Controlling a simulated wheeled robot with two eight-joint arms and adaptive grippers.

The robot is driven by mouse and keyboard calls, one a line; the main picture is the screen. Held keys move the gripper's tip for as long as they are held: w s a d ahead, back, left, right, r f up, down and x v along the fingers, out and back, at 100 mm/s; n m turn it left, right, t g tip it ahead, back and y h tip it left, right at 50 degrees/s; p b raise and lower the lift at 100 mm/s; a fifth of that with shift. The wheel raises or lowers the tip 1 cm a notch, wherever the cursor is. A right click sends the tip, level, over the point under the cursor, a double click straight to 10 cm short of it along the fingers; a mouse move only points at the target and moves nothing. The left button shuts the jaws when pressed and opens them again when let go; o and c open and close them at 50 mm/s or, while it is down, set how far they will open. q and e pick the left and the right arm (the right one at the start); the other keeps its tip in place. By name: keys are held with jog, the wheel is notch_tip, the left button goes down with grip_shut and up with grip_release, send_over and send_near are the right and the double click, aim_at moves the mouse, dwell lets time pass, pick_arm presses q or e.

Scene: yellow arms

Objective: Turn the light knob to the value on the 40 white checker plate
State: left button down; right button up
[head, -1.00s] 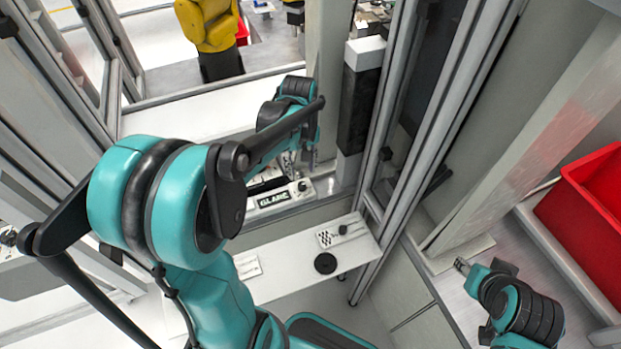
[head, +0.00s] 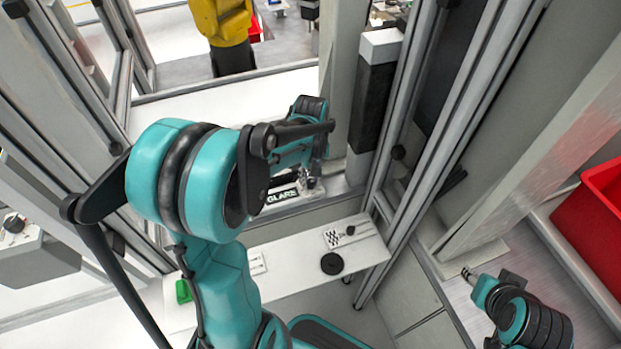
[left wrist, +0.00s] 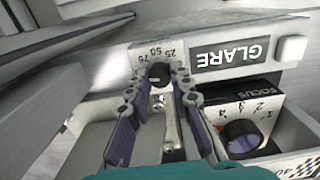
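The dark light knob (left wrist: 159,74) sits on a pale panel below the numbers 75, 50 and 25 in the left wrist view. My left gripper (left wrist: 161,84) has its two fingers apart, with the tips at either side of the knob; I cannot tell whether they touch it. In the head view the left gripper (head: 307,184) is at the panel beside the GLARE label, and the knob is hidden. The white checker plate marked 40 (left wrist: 303,166) is cut off at the lower right. My right gripper (head: 467,271) is low at the right, its opening too small to tell.
The GLARE label (left wrist: 232,54) is right of the knob. Below it is a FOCUS box with a purple knob (left wrist: 242,135). A white shelf (head: 290,272) carries a black disc (head: 332,263). A metal frame post (head: 405,120) stands right of the left gripper. A red bin (head: 600,215) is far right.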

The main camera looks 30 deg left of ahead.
pick_arm(q)
jog(key=shift+m, duration=0.4)
jog(key=m, duration=0.3)
jog(key=m+p, duration=0.1)
jog(key=m, duration=0.7)
jog(key=shift+m, duration=1.9)
jog(key=c, duration=1.3)
grip_release()
jog(key=shift+c, duration=0.2)
